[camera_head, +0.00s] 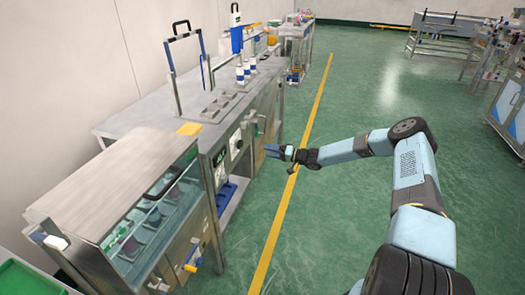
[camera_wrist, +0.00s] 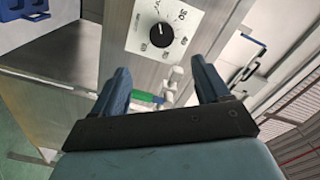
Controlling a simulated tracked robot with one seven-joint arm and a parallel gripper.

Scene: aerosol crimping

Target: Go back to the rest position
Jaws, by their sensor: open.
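My gripper (camera_head: 273,150) is at the end of my outstretched arm, in front of the steel bench's front panel in the head view. In the wrist view its two blue fingers (camera_wrist: 160,88) stand apart with nothing held between them. Beyond the fingers is a white dial plate with a black knob (camera_wrist: 161,35) on a steel panel. A valve with a green handle (camera_wrist: 148,97) shows between the fingers. The fingers appear apart from the knob; I cannot tell whether they touch the valve.
The steel bench (camera_head: 130,118) runs along the left, with a glass-fronted tank (camera_head: 150,225) nearest. Several white and blue cans (camera_head: 246,70) stand on it. A blue bin (camera_head: 226,196) is on the lower shelf. Green floor (camera_head: 340,100) right of the yellow line (camera_head: 283,205) is clear around my arm.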

